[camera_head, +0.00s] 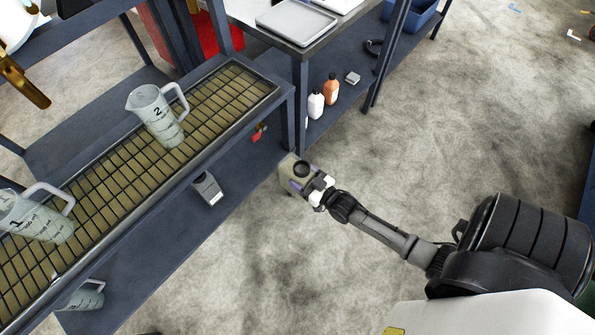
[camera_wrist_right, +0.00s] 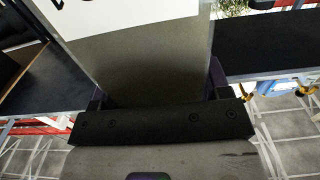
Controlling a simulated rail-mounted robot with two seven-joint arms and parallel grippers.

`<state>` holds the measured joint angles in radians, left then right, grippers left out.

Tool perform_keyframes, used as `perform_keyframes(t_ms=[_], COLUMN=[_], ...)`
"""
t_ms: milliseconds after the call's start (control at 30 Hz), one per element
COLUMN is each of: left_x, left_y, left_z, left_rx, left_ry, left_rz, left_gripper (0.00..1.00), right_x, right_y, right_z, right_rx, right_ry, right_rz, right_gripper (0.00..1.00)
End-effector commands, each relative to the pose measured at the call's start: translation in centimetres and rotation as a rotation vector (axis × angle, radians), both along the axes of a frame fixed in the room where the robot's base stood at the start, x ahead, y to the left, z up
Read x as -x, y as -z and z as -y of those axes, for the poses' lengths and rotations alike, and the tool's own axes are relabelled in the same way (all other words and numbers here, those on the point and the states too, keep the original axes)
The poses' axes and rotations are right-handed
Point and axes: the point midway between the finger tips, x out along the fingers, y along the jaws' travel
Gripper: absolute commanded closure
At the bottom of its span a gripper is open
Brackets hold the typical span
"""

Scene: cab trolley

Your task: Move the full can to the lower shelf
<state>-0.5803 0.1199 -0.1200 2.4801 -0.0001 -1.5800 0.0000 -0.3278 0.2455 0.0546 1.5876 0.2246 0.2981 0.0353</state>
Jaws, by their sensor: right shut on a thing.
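My right gripper (camera_head: 310,183) is shut on an olive-grey can (camera_head: 293,172) with a dark round cap, held out over the gap beside the trolley. In the right wrist view the can (camera_wrist_right: 140,75) sits between the fingers of the gripper (camera_wrist_right: 157,92), with part of a white label showing at the top. The lower shelf (camera_head: 165,238) of the trolley is a dark blue board below the grid-covered top, to the left of the can. The can is apart from the shelf. My left gripper does not show.
Measuring jugs marked 2 (camera_head: 157,112) and 1 (camera_head: 35,215) stand on the grid top (camera_head: 110,185). Bottles (camera_head: 316,104) stand on the neighbouring bench's shelf.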

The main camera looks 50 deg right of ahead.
Motion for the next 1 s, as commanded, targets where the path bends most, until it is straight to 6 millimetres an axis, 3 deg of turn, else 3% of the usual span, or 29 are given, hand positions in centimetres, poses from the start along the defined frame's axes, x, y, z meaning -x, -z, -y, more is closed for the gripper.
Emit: perform_keyframes(t_ms=[700, 1000], left_x=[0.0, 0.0], left_y=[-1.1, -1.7], left_z=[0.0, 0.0], left_rx=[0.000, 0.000], left_ry=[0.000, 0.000], left_rz=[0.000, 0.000], left_gripper=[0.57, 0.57], right_x=[0.3, 1.6], right_y=[-0.8, -0.8], right_z=[0.0, -0.1], right_rx=[0.000, 0.000], right_ry=[0.000, 0.000], right_rz=[0.007, 0.005], right_gripper=[0.72, 0.72])
